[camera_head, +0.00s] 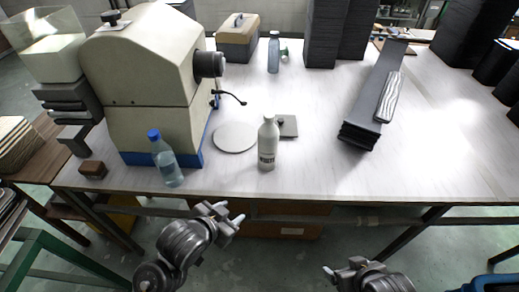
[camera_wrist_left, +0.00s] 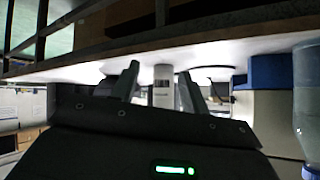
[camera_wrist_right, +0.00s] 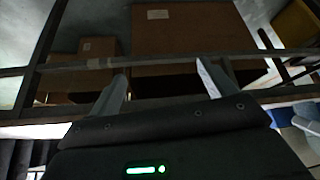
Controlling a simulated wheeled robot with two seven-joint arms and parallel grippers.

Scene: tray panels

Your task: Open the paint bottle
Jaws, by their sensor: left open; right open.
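The white paint bottle (camera_head: 268,146) with a white cap and dark lettering stands upright near the table's front edge in the head view. It also shows in the left wrist view (camera_wrist_left: 163,90), between and beyond the fingers. My left gripper (camera_head: 232,216) is open and empty, in front of the table edge, below and left of the bottle, apart from it. It shows in the left wrist view (camera_wrist_left: 158,85). My right gripper (camera_head: 342,268) is open and empty, lower and farther right, off the table. In the right wrist view its open fingers (camera_wrist_right: 160,80) face the space under the table.
A clear blue-capped bottle (camera_head: 166,160) stands left, beside a large beige machine (camera_head: 150,80). A round grey disc (camera_head: 236,136) and a small dark plate (camera_head: 288,126) lie near the paint bottle. A stack of long dark panels (camera_head: 375,95) lies right. The front right table is clear.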

